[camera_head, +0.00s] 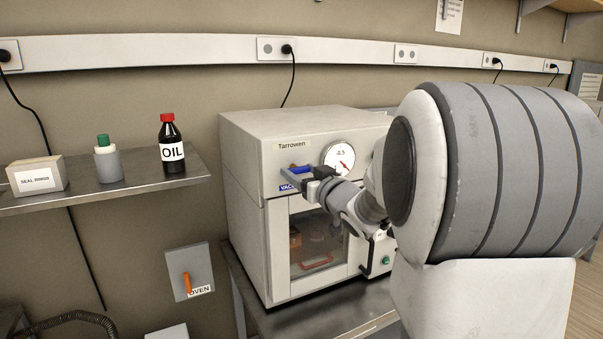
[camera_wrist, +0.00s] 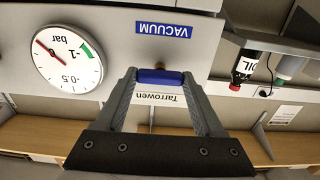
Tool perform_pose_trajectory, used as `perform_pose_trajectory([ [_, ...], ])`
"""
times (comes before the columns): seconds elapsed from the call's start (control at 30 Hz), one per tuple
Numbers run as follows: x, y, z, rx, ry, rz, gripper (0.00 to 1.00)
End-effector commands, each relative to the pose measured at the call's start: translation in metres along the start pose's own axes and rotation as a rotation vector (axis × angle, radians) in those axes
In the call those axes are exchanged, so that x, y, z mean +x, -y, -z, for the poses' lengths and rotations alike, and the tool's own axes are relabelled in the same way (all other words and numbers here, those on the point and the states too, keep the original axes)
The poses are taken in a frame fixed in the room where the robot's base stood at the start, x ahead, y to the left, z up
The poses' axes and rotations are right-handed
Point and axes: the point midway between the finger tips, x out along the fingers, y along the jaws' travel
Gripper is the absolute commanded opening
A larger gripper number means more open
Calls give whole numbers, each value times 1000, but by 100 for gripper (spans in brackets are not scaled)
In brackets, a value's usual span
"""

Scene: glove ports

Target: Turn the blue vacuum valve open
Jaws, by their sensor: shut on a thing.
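The blue vacuum valve handle (camera_head: 301,169) sits on the upper front of the white Tarrowen cabinet (camera_head: 262,132), just above a blue VACUUM label (camera_head: 287,187). The handle lies about level in the head view. My gripper (camera_wrist: 160,76) is shut on the blue handle (camera_wrist: 160,75), with one finger at each end of it in the upside-down wrist view. The gripper's dark fingers partly cover the handle and label in the head view. A round gauge (camera_head: 338,158) with a red needle is to the right of the valve; it also shows in the wrist view (camera_wrist: 68,58).
The cabinet stands on a metal table (camera_head: 335,323). A shelf (camera_head: 110,190) at left holds an OIL bottle (camera_head: 172,146), a green-capped container (camera_head: 107,162) and a seal box (camera_head: 37,175). An orange OVEN lever (camera_head: 187,283) is on the wall below. My arm covers the right side.

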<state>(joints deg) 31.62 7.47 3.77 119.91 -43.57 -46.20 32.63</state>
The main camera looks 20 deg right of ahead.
Motion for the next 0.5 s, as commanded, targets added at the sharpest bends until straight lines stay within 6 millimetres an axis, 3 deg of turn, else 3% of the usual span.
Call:
perform_pose_trajectory([
  [0.27, 0, 0, -2, -82, -3, 0, 14],
  [0.5, 0, 1, -3, -261, -4, 0, 14],
])
